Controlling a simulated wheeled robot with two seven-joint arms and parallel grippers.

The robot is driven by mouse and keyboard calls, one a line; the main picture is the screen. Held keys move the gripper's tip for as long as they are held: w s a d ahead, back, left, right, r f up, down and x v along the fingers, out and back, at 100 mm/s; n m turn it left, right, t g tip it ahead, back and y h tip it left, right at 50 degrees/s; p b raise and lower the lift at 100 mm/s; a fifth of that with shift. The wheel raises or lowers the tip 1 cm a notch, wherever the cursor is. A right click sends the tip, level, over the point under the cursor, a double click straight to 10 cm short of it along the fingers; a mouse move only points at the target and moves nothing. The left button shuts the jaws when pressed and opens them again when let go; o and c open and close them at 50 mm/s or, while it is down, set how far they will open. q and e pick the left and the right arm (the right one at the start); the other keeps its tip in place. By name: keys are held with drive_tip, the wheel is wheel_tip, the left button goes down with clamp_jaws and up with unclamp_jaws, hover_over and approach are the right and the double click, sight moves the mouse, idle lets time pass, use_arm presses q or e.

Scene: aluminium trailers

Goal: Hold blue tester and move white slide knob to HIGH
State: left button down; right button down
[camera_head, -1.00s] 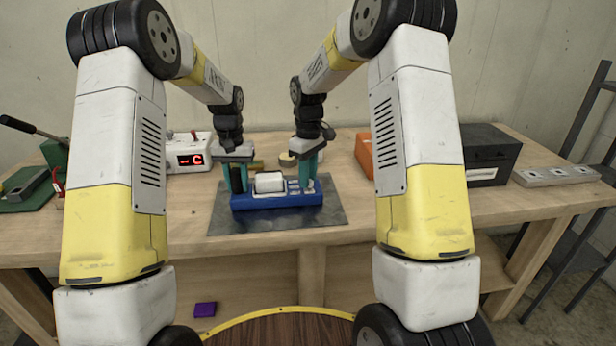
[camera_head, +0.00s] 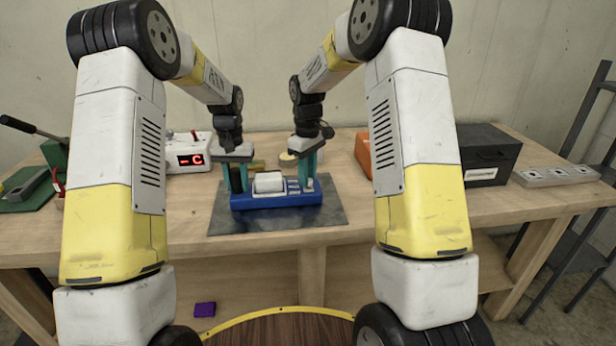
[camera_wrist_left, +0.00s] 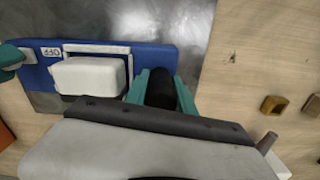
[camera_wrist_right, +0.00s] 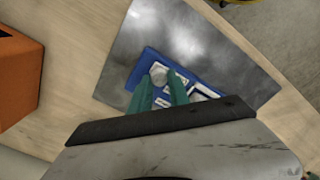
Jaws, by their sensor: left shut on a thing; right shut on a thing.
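The blue tester (camera_head: 275,201) lies on a grey metal sheet on the bench. It carries a large white block (camera_head: 269,182) and, to its right, small pale label plates. My left gripper (camera_head: 235,188) is shut on the black grip (camera_wrist_left: 160,88) at the tester's left end. My right gripper (camera_head: 308,184) is shut at the tester's right part. In the right wrist view a pale knob (camera_wrist_right: 158,73) sits between its fingertips; its setting cannot be read.
The grey metal sheet (camera_head: 328,214) leaves free room around the tester. A white box with a red display (camera_head: 190,160) stands left, an orange box (camera_head: 363,152) and a dark metal box (camera_head: 490,158) right. Small round items lie behind the tester.

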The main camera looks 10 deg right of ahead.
use_arm(q)
drive_tip(key=shift+d, duration=0.2)
use_arm(e)
drive_tip(key=w, duration=0.5)
drive_tip(key=shift+w+a, duration=0.15)
drive_tip(key=shift+w, duration=0.15)
use_arm(q)
drive_tip(key=shift+s, duration=0.1)
use_arm(e)
drive_tip(key=c, duration=1.2)
unclamp_jaws()
use_arm(q)
drive_tip(key=shift+a, duration=0.1)
use_arm(e)
drive_tip(key=shift+r, duration=0.15)
use_arm(q)
drive_tip(key=shift+a, duration=0.1)
use_arm(e)
wheel_tip(320, 180, up, 12)
